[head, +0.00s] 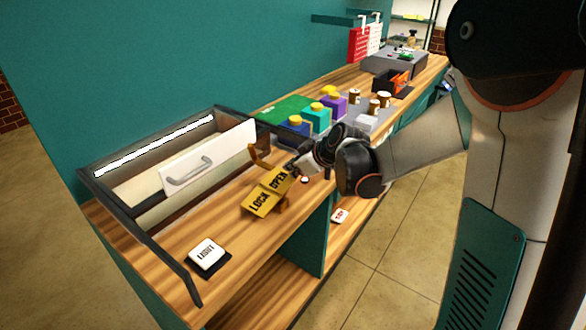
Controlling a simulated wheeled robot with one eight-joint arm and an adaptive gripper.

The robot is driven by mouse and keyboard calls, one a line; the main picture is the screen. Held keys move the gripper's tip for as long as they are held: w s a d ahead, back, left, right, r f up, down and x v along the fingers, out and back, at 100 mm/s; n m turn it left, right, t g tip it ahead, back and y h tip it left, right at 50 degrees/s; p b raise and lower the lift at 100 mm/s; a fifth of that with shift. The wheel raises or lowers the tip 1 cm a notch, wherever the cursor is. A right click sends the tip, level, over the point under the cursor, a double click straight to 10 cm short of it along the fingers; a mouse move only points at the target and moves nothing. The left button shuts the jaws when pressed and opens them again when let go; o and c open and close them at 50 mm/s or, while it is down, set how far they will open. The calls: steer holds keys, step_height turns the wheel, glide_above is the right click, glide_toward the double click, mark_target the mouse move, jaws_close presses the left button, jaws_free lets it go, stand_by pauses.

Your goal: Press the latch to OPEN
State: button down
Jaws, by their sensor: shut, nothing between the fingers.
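The latch is a yellow rocker plate (267,191) on the wooden counter. Its near-left half reads LOCK and its far-right half reads OPEN. My gripper (291,171) is shut and empty, with its tip at the far-right end of the plate, by the OPEN half. I cannot tell whether the tip touches the plate. A brown bracket (260,157) stands just behind it. A white panel with a grey handle (190,172) stands upright in the dark-framed case to the left.
A white LIGHT switch (206,254) sits at the counter's near left. Several coloured boxes with yellow tops, including a purple one (333,103), stand beyond my gripper. A black and orange bin (391,81) is farther back. Bare wood lies between the switch and the latch.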

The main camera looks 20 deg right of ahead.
steer(key=shift+w+d+f+y, duration=0.2)
steer(key=shift+f+y, duration=0.1)
steer(key=shift+w+d+f+m+g+y+b, duration=0.25)
steer(key=shift+d+f+m+g+y+b, duration=0.15)
steer(key=shift+f+m+g, duration=0.15)
steer(key=shift+w+d+f+m+g+y+b, duration=0.1)
steer(key=shift+d+f+m+g+y+b, duration=0.1)
steer(key=shift+f+y, duration=0.2)
steer(key=shift+w+d+f+m+g+y+b, duration=0.1)
steer(key=shift+f+m+g+y+b, duration=0.05)
steer(key=shift+f+y, duration=0.2)
steer(key=shift+f, duration=0.35)
steer(key=shift+f, duration=0.1)
